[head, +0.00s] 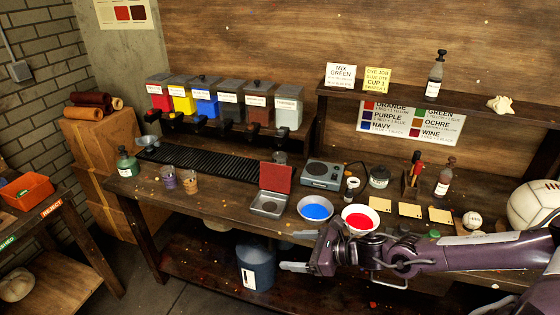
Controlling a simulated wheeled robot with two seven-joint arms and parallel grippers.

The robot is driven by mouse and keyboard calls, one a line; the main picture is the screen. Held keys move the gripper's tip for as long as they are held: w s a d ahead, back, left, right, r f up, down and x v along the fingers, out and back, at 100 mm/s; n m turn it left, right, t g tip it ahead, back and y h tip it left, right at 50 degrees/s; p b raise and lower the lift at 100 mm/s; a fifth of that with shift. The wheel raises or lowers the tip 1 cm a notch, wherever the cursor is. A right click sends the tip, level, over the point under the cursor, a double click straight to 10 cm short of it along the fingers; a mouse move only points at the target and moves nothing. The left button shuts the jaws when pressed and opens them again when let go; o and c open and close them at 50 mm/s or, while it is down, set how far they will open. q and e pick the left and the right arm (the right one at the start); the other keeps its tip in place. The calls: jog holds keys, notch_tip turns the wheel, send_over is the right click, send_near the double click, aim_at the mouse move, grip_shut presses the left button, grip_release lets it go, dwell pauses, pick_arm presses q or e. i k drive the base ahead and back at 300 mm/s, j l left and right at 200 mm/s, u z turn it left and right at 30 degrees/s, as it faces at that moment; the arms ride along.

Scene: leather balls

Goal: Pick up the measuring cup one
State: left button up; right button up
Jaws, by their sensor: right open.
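Two small translucent cups stand side by side on the left part of the workbench (232,208): a purplish one (168,178) and one with a tan band (190,183). They look like measuring cups, but I cannot read which is one. A small grey cup (280,157) stands farther back, by the drip rack's right end. My right gripper (299,250) reaches in from the right, over the bench's front edge. Its fingers point left, apart and empty, well to the right of the two cups. My left gripper is out of view.
Blue (316,211) and red (358,222) bowls and an open red-lidded tin (270,204) lie near my right gripper. Coloured dispensers (206,98) line the back. A blue bucket (256,268) sits below. The bench front before the cups is clear.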

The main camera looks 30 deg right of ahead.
aim_at(280, 163)
jog(key=i+l, duration=1.4)
jog(key=i, duration=0.1)
